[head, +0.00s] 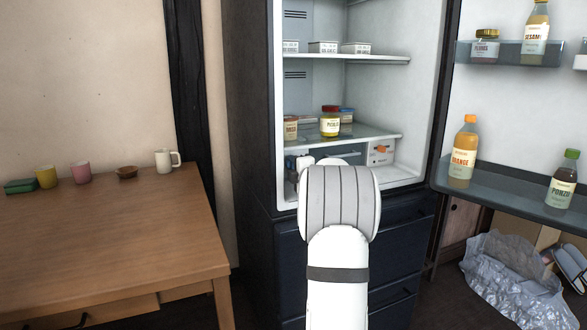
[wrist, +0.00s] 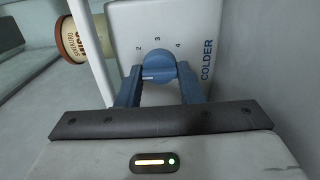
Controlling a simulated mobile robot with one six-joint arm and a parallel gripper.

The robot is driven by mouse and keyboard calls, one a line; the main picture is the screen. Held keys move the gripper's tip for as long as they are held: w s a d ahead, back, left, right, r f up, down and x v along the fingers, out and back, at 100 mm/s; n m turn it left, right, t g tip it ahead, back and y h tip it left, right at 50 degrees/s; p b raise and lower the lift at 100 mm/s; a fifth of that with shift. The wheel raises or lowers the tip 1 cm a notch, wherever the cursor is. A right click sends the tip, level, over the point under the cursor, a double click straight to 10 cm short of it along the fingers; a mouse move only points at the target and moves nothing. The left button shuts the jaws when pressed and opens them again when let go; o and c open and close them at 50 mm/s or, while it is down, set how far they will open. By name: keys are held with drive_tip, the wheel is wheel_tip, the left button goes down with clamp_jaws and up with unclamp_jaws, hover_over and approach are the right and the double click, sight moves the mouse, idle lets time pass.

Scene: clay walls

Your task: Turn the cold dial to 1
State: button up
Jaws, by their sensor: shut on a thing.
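The cold dial (wrist: 158,65) is a round blue knob on a white housing (wrist: 190,25) marked COLDER. The numbers 2, 3 and 4 show around it; a 1 is not visible. A pale mark on the knob lies at its lower left, below the 2, close to the left finger. My gripper (wrist: 158,88) has its two blue fingers on either side of the knob, shut on it. In the head view my arm reaches into the open fridge (head: 390,90), and the dial is hidden behind it.
Jars (head: 330,122) stand on the glass shelf (head: 375,136) just above my arm. A jar (wrist: 76,40) is near the housing in the wrist view. The open fridge door (head: 510,110) with bottles is at right, a wooden table (head: 110,225) at left.

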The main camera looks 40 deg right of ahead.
drive_tip(key=o, duration=0.9)
drive_tip(key=shift+o, duration=0.2)
drive_tip(key=p+v, duration=0.1)
drive_tip(key=v, duration=0.6)
drive_tip(key=shift+s+p, duration=0.1)
drive_tip(key=shift+p, duration=0.2)
drive_tip(key=shift+s+a, duration=0.1)
drive_tip(key=shift+s, duration=0.2)
